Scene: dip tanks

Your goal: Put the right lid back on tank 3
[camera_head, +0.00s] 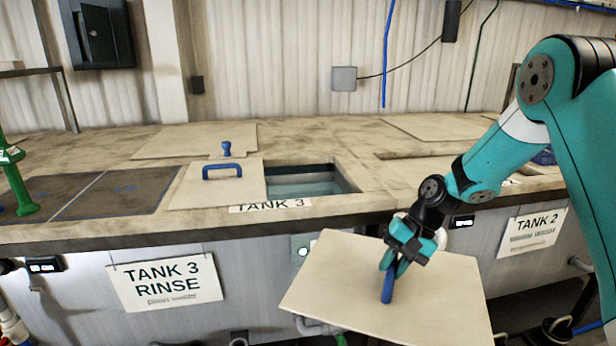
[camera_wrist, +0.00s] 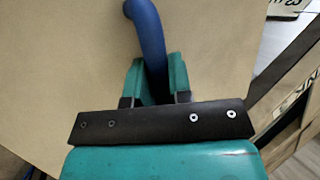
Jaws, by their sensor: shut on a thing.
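Tank 3 (camera_head: 312,188) is set in the bench, marked by a TANK 3 label at its front edge. Its right half is open and shows pale liquid; a beige lid with a blue handle (camera_head: 188,188) covers the left half. My gripper (camera_head: 392,268) is shut on the blue handle (camera_head: 387,286) of a second beige lid (camera_head: 330,277). This lid hangs tilted in front of the bench, to the right of and lower than the opening. In the wrist view the handle (camera_wrist: 148,35) stands between the two teal fingers, with the lid (camera_wrist: 60,70) behind it.
A TANK 3 RINSE sign (camera_head: 165,282) hangs on the bench front. A TANK 2 sign (camera_head: 532,232) hangs at right. A blue knob (camera_head: 226,149) stands behind the left lid. A green post (camera_head: 18,190) rises at far left. Bench top right of the opening is mostly clear.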

